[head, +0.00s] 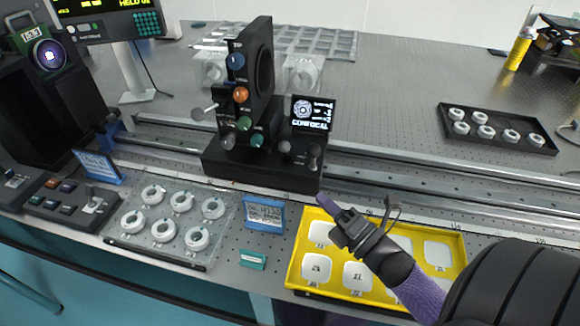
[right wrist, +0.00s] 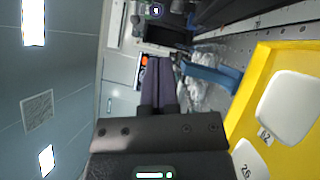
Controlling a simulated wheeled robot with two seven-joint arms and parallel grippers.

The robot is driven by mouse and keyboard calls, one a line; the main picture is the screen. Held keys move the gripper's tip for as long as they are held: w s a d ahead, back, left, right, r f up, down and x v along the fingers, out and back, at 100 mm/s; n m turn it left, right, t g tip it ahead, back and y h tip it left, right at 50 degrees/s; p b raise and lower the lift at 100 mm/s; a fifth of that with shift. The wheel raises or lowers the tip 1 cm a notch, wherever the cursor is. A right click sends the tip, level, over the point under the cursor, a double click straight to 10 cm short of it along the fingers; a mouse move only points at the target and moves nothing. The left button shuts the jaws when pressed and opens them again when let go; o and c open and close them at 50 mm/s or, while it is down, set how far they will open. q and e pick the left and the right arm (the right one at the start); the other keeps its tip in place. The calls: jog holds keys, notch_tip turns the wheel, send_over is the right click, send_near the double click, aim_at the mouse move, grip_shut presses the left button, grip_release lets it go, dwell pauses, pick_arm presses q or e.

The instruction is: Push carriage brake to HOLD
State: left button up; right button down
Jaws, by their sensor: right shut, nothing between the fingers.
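The black carriage (head: 262,165) sits across the rail in the middle of the head view, with an upright plate and several coloured knobs. Two dark knobs or levers stand on the right part of its base: one at the left (head: 284,147) and one at the right edge (head: 315,154). Small lettering beside them is too small to read surely, so I cannot tell the brake's setting. My right gripper (head: 326,204) is shut and empty, just in front of the carriage's right end, apart from the levers. Its purple fingers (right wrist: 158,78) lie together in the right wrist view. My left gripper is out of view.
A yellow tray (head: 292,270) with white pieces lies under my right forearm. A blue-framed display (head: 263,214) stands left of my fingers. A clear plate (head: 167,243) holds several white rings. A small screen (head: 313,113) stands behind the levers. The rail (head: 420,185) runs right, clear.

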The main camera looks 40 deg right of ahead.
aim_at(285, 149)
notch_tip(285, 149, down, 3)
jog(key=shift+f+b, duration=0.1)
jog(key=shift+b, duration=0.85)
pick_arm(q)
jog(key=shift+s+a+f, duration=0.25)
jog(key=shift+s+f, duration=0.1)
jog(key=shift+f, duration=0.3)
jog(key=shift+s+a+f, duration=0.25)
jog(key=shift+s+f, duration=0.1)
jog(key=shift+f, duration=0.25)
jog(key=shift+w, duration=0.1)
pick_arm(e)
jog(key=shift+w, duration=0.1)
